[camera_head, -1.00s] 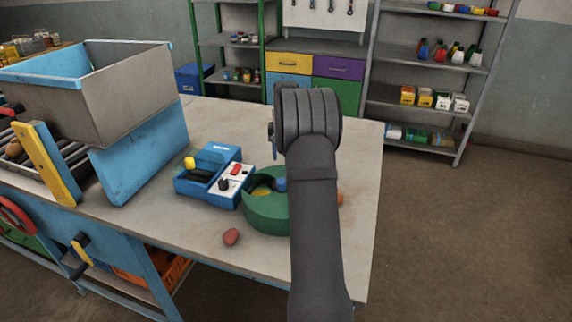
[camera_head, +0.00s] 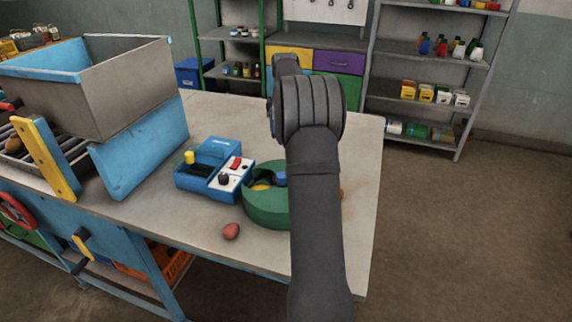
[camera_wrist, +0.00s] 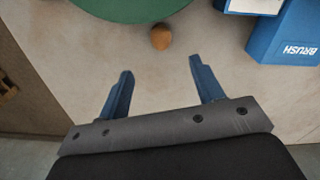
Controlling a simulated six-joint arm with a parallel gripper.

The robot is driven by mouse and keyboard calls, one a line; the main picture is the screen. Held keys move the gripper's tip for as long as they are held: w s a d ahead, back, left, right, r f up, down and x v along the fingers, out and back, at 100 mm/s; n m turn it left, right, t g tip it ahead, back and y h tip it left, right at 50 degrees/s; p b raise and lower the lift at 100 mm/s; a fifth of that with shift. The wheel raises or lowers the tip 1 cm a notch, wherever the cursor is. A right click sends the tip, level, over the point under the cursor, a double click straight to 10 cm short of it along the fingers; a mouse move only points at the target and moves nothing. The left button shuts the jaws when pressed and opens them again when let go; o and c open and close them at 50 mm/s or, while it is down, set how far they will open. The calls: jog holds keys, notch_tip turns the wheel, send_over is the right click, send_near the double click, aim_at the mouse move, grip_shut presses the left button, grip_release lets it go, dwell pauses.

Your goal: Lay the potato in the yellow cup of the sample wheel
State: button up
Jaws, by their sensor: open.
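The green sample wheel (camera_head: 266,208) stands on the table, partly hidden behind my arm; its yellow cup (camera_head: 262,187) and a blue one (camera_head: 281,179) show. A reddish, potato-like lump (camera_head: 231,231) lies on the table front-left of the wheel. In the wrist view, a brown-orange roundish lump (camera_wrist: 161,37), potato-like too, lies against or right beside the wheel's rim (camera_wrist: 140,12). I cannot tell for sure which is the potato. My gripper (camera_wrist: 160,66) is open and empty, its fingers pointing toward the brown-orange lump, which sits just beyond the fingertips. The head view hides the fingers.
A blue and white machine (camera_head: 215,172) with a yellow knob stands left of the wheel. A grey and blue hopper (camera_head: 125,95) and slanted blue panel (camera_head: 145,150) stand further left. Bare tabletop (camera_head: 200,115) lies behind; the table's right edge is close to my arm.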

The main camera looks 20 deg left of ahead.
jog(key=s+r+m+t, duration=0.3)
jog(key=s+r+t, duration=0.1)
jog(key=s, duration=0.3)
jog(key=x, duration=1.7)
jog(key=shift+w+f, duration=0.15)
jog(key=shift+w, duration=0.25)
jog(key=c, duration=1.1)
jog(key=shift+c, duration=0.2)
